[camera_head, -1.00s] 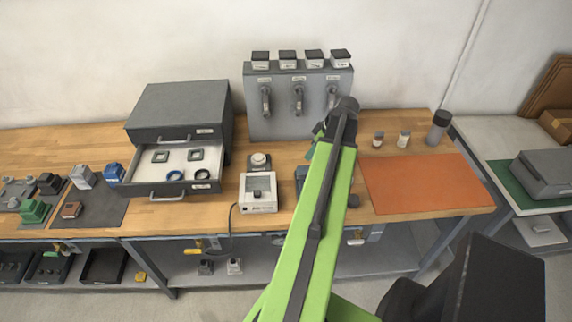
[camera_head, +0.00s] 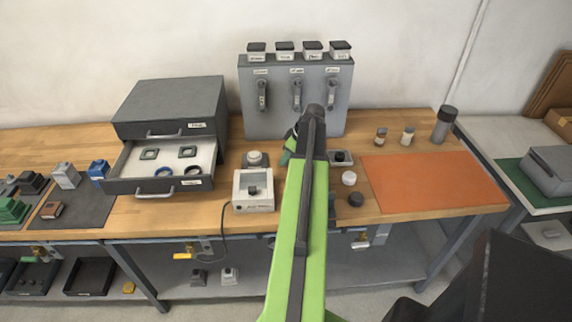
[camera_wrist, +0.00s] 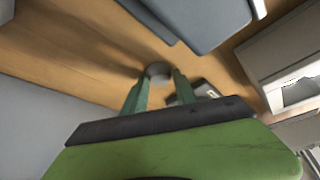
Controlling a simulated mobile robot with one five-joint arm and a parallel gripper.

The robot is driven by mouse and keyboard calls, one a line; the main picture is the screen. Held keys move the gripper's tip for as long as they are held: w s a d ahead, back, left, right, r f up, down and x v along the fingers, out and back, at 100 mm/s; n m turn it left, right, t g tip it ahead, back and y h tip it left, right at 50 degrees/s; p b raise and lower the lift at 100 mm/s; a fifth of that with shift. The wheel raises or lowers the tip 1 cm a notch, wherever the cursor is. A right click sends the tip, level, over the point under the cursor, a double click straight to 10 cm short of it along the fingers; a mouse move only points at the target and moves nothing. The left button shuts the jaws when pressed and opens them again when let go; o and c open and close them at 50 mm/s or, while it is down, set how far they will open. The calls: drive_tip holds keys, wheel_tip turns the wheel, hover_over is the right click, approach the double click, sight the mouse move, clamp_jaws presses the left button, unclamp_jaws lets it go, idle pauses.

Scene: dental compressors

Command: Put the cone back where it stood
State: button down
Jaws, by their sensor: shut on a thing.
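My gripper (camera_head: 286,156) is above the wooden bench, in front of the grey lever panel and right of the white control box. In the wrist view its two green fingers (camera_wrist: 159,82) are shut on a small grey round piece (camera_wrist: 158,70), which I take to be the cone. Only its end shows between the fingertips, so its full shape and tilt cannot be told.
The grey lever panel (camera_head: 295,120) stands behind the gripper. The control box (camera_head: 253,190) and open drawer (camera_head: 160,182) lie left. A small dark plate (camera_head: 340,158), white jar (camera_head: 349,178) and dark knob (camera_head: 356,199) are right. The orange mat (camera_head: 430,182) is clear.

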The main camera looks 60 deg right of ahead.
drive_tip(key=c, duration=1)
unclamp_jaws()
drive_tip(key=shift+o, duration=0.2)
drive_tip(key=p+v, duration=1.1)
drive_tip(key=v, duration=0.1)
drive_tip(key=shift+r, duration=0.1)
